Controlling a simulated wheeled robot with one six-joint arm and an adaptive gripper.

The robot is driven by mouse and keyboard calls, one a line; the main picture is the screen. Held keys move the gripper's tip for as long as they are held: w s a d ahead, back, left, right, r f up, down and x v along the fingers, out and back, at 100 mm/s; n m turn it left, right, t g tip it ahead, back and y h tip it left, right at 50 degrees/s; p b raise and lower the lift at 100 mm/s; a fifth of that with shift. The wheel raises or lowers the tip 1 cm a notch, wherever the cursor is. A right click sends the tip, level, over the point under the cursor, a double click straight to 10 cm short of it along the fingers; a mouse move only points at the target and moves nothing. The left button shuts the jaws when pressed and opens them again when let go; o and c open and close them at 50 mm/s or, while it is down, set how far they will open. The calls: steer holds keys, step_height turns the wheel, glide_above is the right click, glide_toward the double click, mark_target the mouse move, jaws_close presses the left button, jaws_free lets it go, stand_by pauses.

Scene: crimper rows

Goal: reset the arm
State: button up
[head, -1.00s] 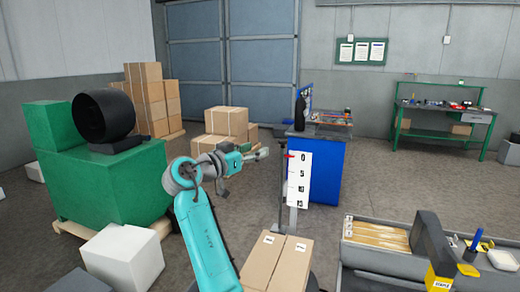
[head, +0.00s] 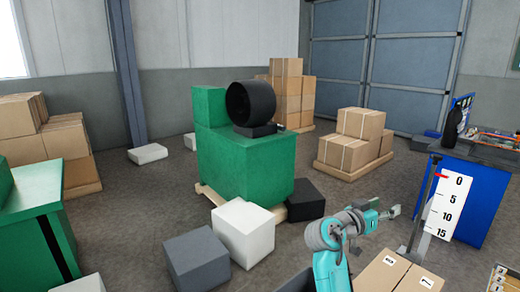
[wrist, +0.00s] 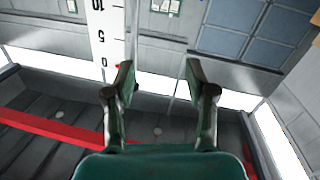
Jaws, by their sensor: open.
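My arm (head: 332,262) is teal and grey and shows at the lower right of the head view, raised and bent, with its end pointing right. My gripper (head: 391,212) is near the white number scale (head: 446,207), to its left in the picture. In the wrist view my gripper (wrist: 160,84) has its two dark fingers spread apart, with nothing between them. The scale also shows in the wrist view (wrist: 104,30), upside down, beyond the left finger.
Two cardboard boxes (head: 385,273) stand just below my gripper in the picture. A blue cabinet (head: 477,205) is at the right. A green machine block (head: 245,168), a white cube (head: 243,232) and a grey cube (head: 197,262) stand to the left. Stacked cartons (head: 355,137) are behind.

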steer(key=s+a+f+n+t+y, duration=0.25)
steer(key=s+f, duration=0.25)
steer(key=f, duration=0.4)
steer(key=s+a+f+n+t+y, duration=0.1)
steer(key=s+a+f+n+y, duration=0.3)
steer(key=f, duration=0.6)
steer(key=s+f+n+t+y, duration=0.1)
steer(key=s+f+n+y, duration=0.1)
steer(key=s+f, duration=0.55)
steer(key=s+a+f+n+y, duration=0.2)
steer(key=s+a+f+y, duration=0.15)
steer(key=s+f, duration=0.5)
steer(key=s+a+t+y, duration=0.1)
steer(key=s+a+y, duration=0.3)
steer(key=s, duration=1.6)
steer(key=s+a+r, duration=0.2)
steer(key=s+r, duration=0.9)
steer(key=s, duration=0.3)
steer(key=shift+t, duration=0.35)
